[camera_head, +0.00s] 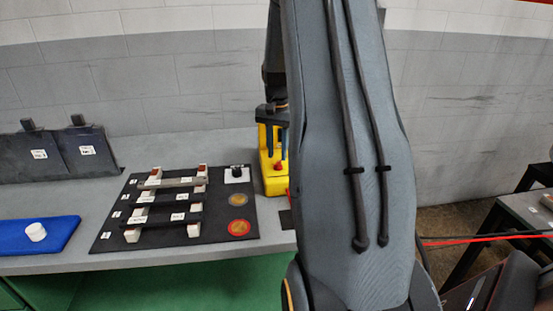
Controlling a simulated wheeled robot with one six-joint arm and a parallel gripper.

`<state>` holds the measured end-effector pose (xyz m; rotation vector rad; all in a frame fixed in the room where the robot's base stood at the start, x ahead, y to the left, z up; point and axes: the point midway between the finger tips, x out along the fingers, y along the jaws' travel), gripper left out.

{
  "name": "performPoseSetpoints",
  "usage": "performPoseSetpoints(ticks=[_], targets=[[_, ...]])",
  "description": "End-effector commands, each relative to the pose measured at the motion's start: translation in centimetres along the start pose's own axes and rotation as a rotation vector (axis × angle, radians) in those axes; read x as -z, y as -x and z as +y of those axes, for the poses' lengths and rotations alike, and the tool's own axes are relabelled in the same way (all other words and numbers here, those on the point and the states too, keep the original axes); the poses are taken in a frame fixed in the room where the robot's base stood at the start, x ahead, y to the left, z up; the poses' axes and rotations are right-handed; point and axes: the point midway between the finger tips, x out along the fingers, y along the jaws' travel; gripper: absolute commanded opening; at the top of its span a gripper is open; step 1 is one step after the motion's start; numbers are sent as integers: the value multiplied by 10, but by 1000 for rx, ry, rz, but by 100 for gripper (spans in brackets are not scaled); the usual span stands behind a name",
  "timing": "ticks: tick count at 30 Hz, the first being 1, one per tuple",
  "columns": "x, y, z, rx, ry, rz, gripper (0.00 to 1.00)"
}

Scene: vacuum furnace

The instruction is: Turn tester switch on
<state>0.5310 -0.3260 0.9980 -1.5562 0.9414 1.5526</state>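A yellow device (272,181) with a red knob or button (278,166) stands on the grey bench, partly hidden by my arm. It may be the tester; I cannot read any label on it. My gripper (271,138) points down at the upper part of this device. Its fingers are small, dark and partly hidden, so I cannot tell whether they touch it or how far apart they are. A white block with a black knob (237,172) sits just left of the device, on a black board. I cannot tell which control is the tester switch.
The black board (120,236) also carries white posts with bars (170,182) and two round discs (237,228). A blue mat (25,243) with a white cylinder (36,232) lies at left. Dark panels (87,150) lean at the back. Red cables (470,240) run at right.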

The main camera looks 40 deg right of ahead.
Motion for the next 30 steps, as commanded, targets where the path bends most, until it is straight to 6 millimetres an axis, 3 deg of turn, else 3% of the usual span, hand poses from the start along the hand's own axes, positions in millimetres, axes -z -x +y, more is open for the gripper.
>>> performPoseSetpoints(ticks=[4,10,30], targets=[[1,25,-1,2,0,4,27],[1,46,-1,1,0,2,27],[0,50,-1,1,0,1,27]])
